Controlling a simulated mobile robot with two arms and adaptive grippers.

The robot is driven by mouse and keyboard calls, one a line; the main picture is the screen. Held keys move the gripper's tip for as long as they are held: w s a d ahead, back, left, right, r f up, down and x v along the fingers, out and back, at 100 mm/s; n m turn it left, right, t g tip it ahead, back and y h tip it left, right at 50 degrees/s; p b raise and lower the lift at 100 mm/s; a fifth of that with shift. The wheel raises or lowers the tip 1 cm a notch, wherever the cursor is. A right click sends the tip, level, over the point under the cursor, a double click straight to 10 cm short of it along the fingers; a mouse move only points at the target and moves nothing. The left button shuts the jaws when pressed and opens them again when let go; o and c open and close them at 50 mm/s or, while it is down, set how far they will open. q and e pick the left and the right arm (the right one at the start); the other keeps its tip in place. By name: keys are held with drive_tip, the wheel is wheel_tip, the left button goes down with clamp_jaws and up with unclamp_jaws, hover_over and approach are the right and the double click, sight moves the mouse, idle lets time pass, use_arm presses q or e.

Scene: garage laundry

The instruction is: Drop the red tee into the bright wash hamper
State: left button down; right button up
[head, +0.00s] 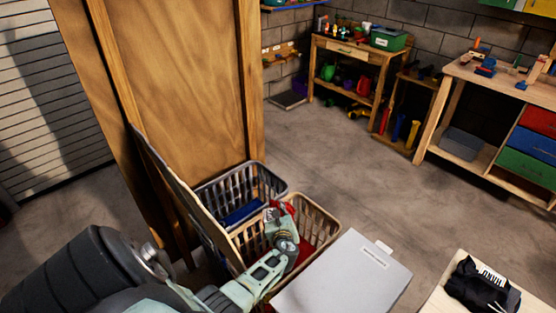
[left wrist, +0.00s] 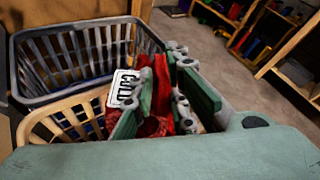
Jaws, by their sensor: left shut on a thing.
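The red tee (head: 304,252) hangs from my left gripper (head: 281,218), over the beige basket. In the left wrist view red cloth (left wrist: 160,88) shows between the jaws of the left gripper (left wrist: 176,82), which is shut on it. A white patch with black letters shows beside the cloth; I cannot tell whether it is a print on the tee or a label. The beige slatted basket (head: 325,215) stands in front of the dark grey basket (head: 255,172); both are open-topped. The frames do not clearly show which is the bright wash hamper. My right gripper is out of view.
A blue cloth (head: 240,213) lies in the dark grey basket. A wooden panel (head: 190,80) stands behind and left of the baskets. A light grey flat-topped box (head: 345,275) is close on the right. A black garment (head: 480,290) lies on a surface at bottom right.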

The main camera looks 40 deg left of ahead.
use_arm(q)
drive_tip(key=shift+f+b, duration=0.5)
drive_tip(key=shift+f, duration=0.45)
drive_tip(key=shift+w+a+f+b, duration=0.1)
drive_tip(key=shift+a+f+b, duration=0.05)
drive_tip(key=shift+f+b, duration=0.35)
drive_tip(key=shift+w+a+f+b, duration=0.1)
drive_tip(key=shift+f+b, duration=0.15)
drive_tip(key=shift+f, duration=0.3)
drive_tip(key=c, duration=2.1)
unclamp_jaws()
drive_tip(key=o, duration=0.4)
drive_tip(key=shift+o, duration=0.3)
drive_tip(key=shift+s+d, duration=0.35)
drive_tip(key=shift+d, duration=0.05)
drive_tip(key=v, duration=1.1)
drive_tip(key=shift+r, duration=0.2)
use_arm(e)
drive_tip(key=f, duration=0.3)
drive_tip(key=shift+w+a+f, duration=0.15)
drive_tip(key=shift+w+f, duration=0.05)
